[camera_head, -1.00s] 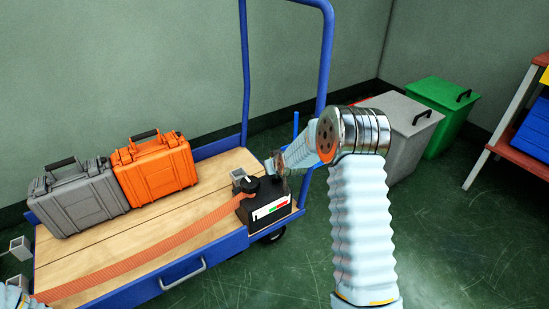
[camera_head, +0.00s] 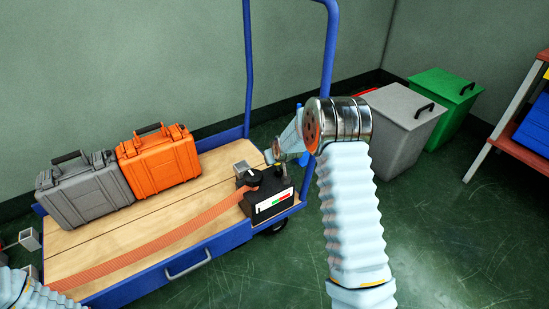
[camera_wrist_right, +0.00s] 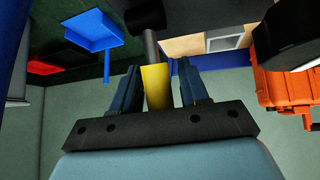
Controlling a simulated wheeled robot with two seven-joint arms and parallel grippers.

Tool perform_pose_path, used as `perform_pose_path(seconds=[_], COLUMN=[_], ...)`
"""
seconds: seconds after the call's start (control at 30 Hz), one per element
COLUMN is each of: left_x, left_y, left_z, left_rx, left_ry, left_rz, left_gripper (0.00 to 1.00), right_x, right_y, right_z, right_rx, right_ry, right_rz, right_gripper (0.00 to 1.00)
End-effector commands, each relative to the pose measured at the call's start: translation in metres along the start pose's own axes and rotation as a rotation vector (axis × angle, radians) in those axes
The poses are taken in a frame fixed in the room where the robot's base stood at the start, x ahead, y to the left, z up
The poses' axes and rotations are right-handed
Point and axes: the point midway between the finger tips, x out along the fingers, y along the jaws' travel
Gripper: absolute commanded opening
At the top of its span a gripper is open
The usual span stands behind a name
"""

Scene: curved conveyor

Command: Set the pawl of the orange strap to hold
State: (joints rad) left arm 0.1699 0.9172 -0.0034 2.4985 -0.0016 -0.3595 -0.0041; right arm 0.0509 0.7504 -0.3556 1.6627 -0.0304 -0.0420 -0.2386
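The orange strap (camera_head: 150,252) runs along the trolley deck into a black ratchet unit (camera_head: 268,203) at its right end. The unit has a black round knob (camera_head: 249,178) and a white label with red and green. A small yellow-tipped lever (camera_head: 277,169) stands on it; I take it for the pawl. In the right wrist view its yellow grip (camera_wrist_right: 156,86) sits on a grey rod, between the fingers of my right gripper (camera_wrist_right: 160,88), with slim gaps beside it. That gripper (camera_head: 271,157) looks open. My left arm shows at the bottom left; its gripper is out of view.
A grey case (camera_head: 84,186) and an orange case (camera_head: 158,163) stand on the trolley deck (camera_head: 120,233). The blue push handle (camera_head: 331,60) rises behind my right arm. Grey (camera_head: 398,125) and green (camera_head: 447,100) bins and a red-brown shelf stand to the right. Floor in front is free.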

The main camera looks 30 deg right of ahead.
Motion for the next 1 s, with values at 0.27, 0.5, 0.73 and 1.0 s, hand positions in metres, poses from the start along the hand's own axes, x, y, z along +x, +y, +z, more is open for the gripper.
perform_pose_path(seconds=[0.27, 0.5, 0.73, 1.0], left_x=[0.000, -0.003, -0.010, -0.017], left_y=[0.000, 0.001, 0.003, 0.007], left_z=[0.000, 0.000, -0.001, 0.000], left_rx=[0.000, 0.000, -0.001, 0.002], left_ry=[0.000, 0.001, 0.002, 0.000], left_rz=[0.000, 0.000, -0.002, 0.001], left_gripper=[0.64, 0.64, 0.64, 0.64], right_x=[0.000, -0.024, -0.081, -0.130], right_y=[0.000, 0.000, -0.001, -0.001], right_z=[0.000, -0.002, -0.003, -0.002], right_rx=[0.000, 0.000, 0.000, -0.001], right_ry=[0.001, 0.002, 0.004, 0.003], right_rz=[0.000, 0.000, -0.001, -0.001], right_gripper=[0.51, 0.51, 0.51, 0.51])
